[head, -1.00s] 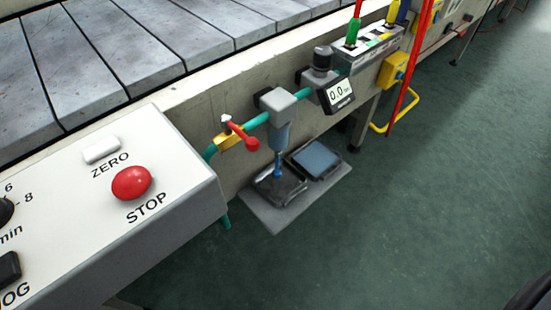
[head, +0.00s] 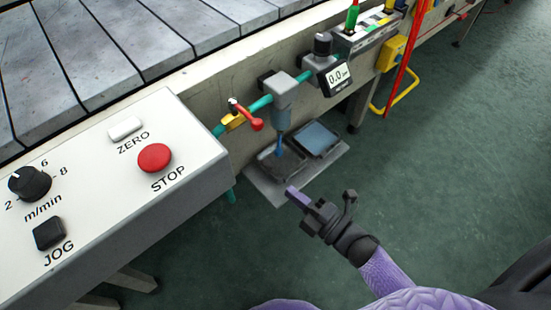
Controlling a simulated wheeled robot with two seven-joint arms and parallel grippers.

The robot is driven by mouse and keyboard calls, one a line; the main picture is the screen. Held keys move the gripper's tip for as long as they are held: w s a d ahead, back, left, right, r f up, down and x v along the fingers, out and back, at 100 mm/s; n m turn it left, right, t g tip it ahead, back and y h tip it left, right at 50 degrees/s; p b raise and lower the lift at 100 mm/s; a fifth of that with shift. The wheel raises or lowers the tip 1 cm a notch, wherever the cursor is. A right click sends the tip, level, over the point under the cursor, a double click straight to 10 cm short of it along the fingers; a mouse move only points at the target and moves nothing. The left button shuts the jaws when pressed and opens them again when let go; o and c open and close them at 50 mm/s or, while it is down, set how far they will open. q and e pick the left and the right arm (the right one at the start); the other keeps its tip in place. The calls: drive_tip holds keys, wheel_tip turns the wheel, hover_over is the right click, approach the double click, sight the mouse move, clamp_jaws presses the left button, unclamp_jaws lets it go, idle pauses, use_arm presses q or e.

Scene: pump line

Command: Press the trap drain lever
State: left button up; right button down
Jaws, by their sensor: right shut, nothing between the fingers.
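The water trap (head: 282,99) hangs in the teal air line on the conveyor's side, a grey head with a blue-grey bowl. Its blue drain part (head: 280,147) points down over a dark tray; the lever itself is too small to make out clearly. My right gripper (head: 292,191) is shut and empty. In the picture it lies just below and right of the drain, at the front edge of the grey shelf, apart from the drain. My left gripper is not in view.
A red-handled valve (head: 245,116) sits left of the trap. A gauge (head: 337,77) reading 0.0 is to its right. The shelf (head: 264,187) below holds a dark tray and a blue pad (head: 316,138). The control box with the STOP button (head: 155,158) stands at left.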

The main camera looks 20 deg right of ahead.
sight(279, 143)
drive_tip(key=shift+w, duration=0.1)
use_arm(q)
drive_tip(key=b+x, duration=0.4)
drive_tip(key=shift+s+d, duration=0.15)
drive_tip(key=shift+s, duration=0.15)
use_arm(e)
drive_tip(key=w, duration=0.9)
drive_tip(key=shift+w+a, duration=0.15)
drive_tip(key=shift+a, duration=0.2)
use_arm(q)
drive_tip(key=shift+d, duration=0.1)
use_arm(e)
drive_tip(key=shift+f, duration=0.1)
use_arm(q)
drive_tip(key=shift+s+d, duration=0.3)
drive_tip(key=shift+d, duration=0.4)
use_arm(e)
drive_tip(key=shift+s+d+n+g+y, duration=0.2)
drive_tip(key=shift+d+n+g+y, duration=0.15)
drive_tip(key=shift+y, duration=0.25)
